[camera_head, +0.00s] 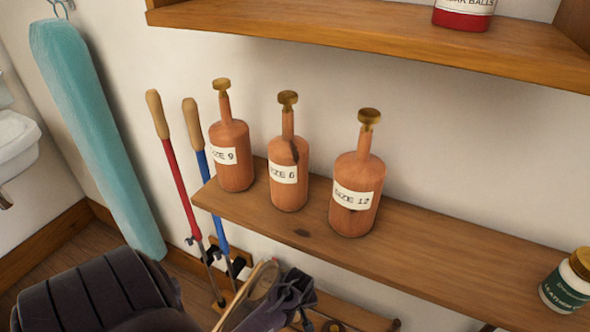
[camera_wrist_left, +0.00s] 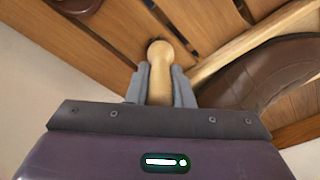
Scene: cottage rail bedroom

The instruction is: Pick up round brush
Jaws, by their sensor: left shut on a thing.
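My left gripper (camera_head: 290,297) is low in the head view, below the front edge of the shelf. In the left wrist view its two grey fingers (camera_wrist_left: 161,88) are shut on a pale wooden handle with a rounded end, which I take to be the round brush (camera_wrist_left: 160,68). The brush's head is hidden from that view. My right gripper is in neither view.
Bottles labelled size 9 (camera_head: 233,158), size 6 (camera_head: 289,165) and size 12 (camera_head: 357,185) stand on the wooden shelf (camera_head: 450,245). Red-shafted (camera_head: 180,185) and blue-shafted (camera_head: 208,185) tools stand left of it. A brown shoe (camera_wrist_left: 270,75) lies close by.

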